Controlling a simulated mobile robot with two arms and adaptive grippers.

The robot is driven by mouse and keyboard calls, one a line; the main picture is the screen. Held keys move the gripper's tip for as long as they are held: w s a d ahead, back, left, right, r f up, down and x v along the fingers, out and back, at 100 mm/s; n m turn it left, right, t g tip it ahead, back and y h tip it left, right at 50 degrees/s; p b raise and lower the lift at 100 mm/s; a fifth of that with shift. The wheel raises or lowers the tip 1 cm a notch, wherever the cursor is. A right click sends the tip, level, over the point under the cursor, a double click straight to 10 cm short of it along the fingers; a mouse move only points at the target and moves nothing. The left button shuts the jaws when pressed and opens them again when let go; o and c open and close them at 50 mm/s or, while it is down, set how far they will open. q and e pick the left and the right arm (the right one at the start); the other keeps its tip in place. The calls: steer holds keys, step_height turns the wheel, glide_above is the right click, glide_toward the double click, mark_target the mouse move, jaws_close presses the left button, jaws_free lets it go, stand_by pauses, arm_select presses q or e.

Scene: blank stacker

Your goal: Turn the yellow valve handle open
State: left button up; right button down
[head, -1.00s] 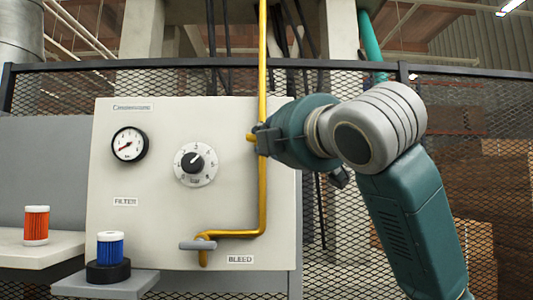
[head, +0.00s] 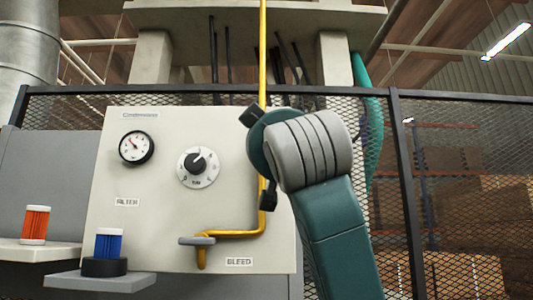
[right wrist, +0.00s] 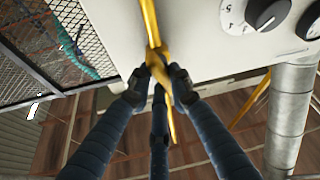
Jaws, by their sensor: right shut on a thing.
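The yellow valve handle (right wrist: 158,70) shows in the right wrist view, on the yellow pipe in front of the pale panel. My right gripper (right wrist: 157,86) is shut on it, with dark fingers on both sides. In the head view my right gripper (head: 259,156) is in front of the vertical yellow pipe (head: 263,60) at the panel's right side. My wrist hides the handle there. Dark finger parts show above and below the wrist. My left gripper is not in view.
The panel (head: 140,230) carries a gauge (head: 136,148), a black dial (head: 198,167) and a grey-handled bleed tap (head: 197,240). A blue filter (head: 109,242) and an orange filter (head: 35,224) stand on shelves at left. A mesh fence (head: 450,180) stands behind.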

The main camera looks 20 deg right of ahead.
steer(key=shift+w+a+f+m+h+b, duration=0.1)
steer(key=shift+m+h+b, duration=0.35)
steer(key=shift+m, duration=0.8)
steer(key=shift+f+m+h+b, duration=0.15)
steer(key=shift+m+h, duration=0.6)
steer(key=shift+m, duration=0.5)
steer(key=shift+r+m, duration=0.1)
steer(key=shift+m, duration=0.2)
steer(key=c, duration=1.6)
jaws_free()
steer(key=shift+o, duration=0.2)
steer(key=v, duration=1.2)
steer(key=shift+a, duration=0.15)
